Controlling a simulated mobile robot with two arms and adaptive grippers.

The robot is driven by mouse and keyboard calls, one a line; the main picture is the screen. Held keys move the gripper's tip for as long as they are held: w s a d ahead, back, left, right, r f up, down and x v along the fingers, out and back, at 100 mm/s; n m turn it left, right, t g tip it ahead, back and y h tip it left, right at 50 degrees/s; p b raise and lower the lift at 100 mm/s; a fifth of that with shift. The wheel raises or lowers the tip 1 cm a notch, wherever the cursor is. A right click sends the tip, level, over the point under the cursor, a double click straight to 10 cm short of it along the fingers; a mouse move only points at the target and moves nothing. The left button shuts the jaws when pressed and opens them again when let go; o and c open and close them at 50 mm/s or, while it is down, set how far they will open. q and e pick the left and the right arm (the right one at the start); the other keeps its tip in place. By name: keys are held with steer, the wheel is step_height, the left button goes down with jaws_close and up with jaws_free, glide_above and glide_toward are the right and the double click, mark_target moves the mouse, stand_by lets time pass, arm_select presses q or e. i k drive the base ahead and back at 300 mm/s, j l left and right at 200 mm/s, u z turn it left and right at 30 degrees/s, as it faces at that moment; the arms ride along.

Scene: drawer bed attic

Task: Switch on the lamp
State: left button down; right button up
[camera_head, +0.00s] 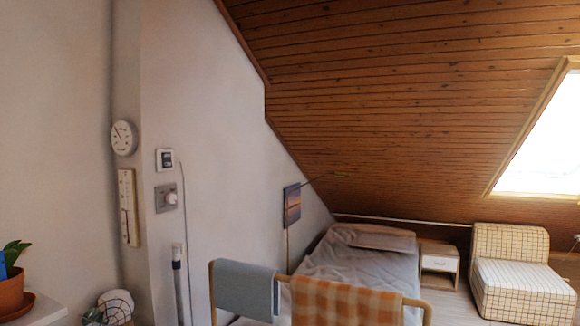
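A slim standing lamp (288,245) seems to rise beside the bed, close to the wall. Its thin arm reaches up and right to a small head (341,176) under the sloping wood ceiling; I cannot tell whether it is lit. A grey wall plate with a round white knob (171,198) is on the left wall. A small white box with a dark display (165,159) is above it, with a cord hanging from its side. Neither of my grippers is in view.
A rail with a grey towel (245,290) and an orange checked cloth (345,302) stands in front of the bed (350,262). A nightstand (438,262) and checked chair (515,270) are at right. A potted plant (12,292) is at lower left.

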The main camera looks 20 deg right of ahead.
mark_target(166, 157)
steer(key=i+j+z, duration=0.25)
steer(key=z, duration=0.2)
steer(key=i+j+z, duration=0.2)
steer(key=j+z, duration=0.25)
steer(key=i+j+z, duration=0.2)
steer(key=z, duration=0.2)
steer(key=j+z, duration=0.45)
steer(key=i+j, duration=0.05)
